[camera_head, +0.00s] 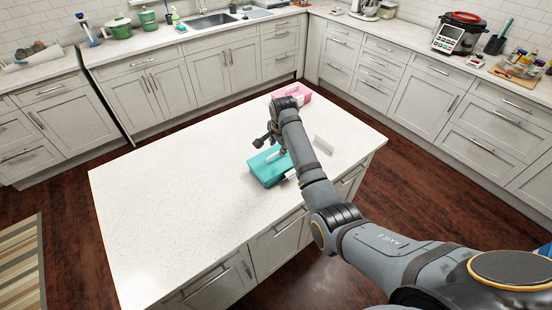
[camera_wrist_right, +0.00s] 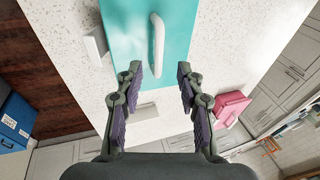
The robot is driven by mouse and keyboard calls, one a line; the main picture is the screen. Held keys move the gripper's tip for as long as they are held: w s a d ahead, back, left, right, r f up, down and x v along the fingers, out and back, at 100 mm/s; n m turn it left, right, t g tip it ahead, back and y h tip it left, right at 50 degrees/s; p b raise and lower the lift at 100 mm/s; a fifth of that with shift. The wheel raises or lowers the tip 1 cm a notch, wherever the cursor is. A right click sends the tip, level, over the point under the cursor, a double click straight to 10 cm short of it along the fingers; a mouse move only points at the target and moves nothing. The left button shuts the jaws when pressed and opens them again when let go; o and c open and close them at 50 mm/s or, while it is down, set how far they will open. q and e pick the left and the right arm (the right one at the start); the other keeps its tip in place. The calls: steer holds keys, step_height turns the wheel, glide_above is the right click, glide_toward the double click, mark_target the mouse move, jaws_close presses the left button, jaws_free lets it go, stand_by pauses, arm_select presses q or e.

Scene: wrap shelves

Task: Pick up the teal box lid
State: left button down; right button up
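A teal box with a teal lid (camera_head: 266,170) sits on the white island counter near its right edge, partly behind my right arm in the head view. In the right wrist view the teal lid (camera_wrist_right: 122,32) fills the top middle, with a curved white handle (camera_wrist_right: 157,45) running lengthwise on it. My right gripper (camera_wrist_right: 159,70) is open, its two fingers apart and empty. The fingertips appear around the near end of the lid, with the handle lying between and beyond them. Whether they touch the lid cannot be told. My left gripper is not in view.
A pink box (camera_head: 303,92) stands at the island's far end, beyond my gripper. A small white block (camera_head: 323,145) lies right of the teal box. The island counter (camera_head: 170,200) is clear on the left. Cabinets and cluttered counters line the walls.

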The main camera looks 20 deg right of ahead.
mark_target(277, 154)
steer(key=p+x, duration=0.1)
steer(key=x, duration=0.3)
steer(key=shift+s+f+p, duration=0.1)
steer(key=shift+f+p, duration=0.15)
steer(key=shift+p, duration=0.1)
steer(key=shift+f, duration=0.2)
jaws_close()
